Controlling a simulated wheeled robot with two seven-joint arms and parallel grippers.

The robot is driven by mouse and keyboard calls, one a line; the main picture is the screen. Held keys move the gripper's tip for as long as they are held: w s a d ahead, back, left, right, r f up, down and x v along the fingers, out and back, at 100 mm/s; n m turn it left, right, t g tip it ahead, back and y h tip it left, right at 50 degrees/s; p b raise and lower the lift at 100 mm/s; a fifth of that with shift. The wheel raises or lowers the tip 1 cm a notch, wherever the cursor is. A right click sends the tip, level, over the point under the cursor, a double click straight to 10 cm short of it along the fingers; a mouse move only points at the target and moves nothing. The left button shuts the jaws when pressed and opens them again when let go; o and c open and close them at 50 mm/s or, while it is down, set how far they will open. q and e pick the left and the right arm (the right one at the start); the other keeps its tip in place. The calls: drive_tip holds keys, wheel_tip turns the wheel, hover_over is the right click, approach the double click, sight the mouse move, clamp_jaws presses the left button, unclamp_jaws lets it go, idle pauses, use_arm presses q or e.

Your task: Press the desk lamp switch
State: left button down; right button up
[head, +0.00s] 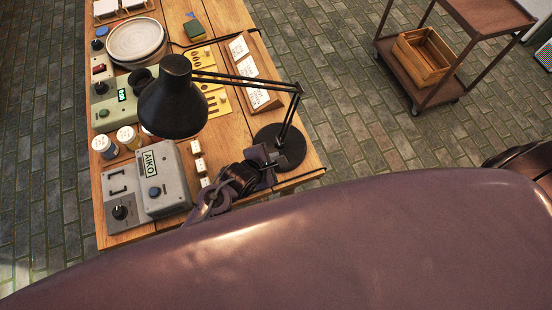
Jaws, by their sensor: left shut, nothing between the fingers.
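The black desk lamp (172,98) stands at the right edge of the wooden table. Its shade hangs to the left over the table, and its jointed arm reaches back to a round black base (292,150). My left gripper (271,155) is shut and empty, at the left side of the lamp base and overlapping it in the picture. I cannot tell whether the fingers touch the base. The lamp's switch is not clearly visible; my gripper covers part of the base. My right gripper is not in view.
The table (240,118) also holds a grey AIKO box (166,200) with a blue button, a grey knob box (121,218), small jars (128,137), stacked plates (135,40) and a card rack (262,95). A brown cart (400,65) bears a wooden crate (422,62).

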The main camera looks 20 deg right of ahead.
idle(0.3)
use_arm(q)
drive_tip(key=shift+f, duration=0.15)
drive_tip(key=shift+f, duration=0.3)
idle(0.3)
drive_tip(key=shift+r+p, duration=0.45)
drive_tip(key=shift+p, duration=0.25)
drive_tip(key=shift+r, duration=0.1)
wheel_tip(320, 180, up, 6)
drive_tip(key=p, duration=0.6)
drive_tip(key=shift+p, duration=0.4)
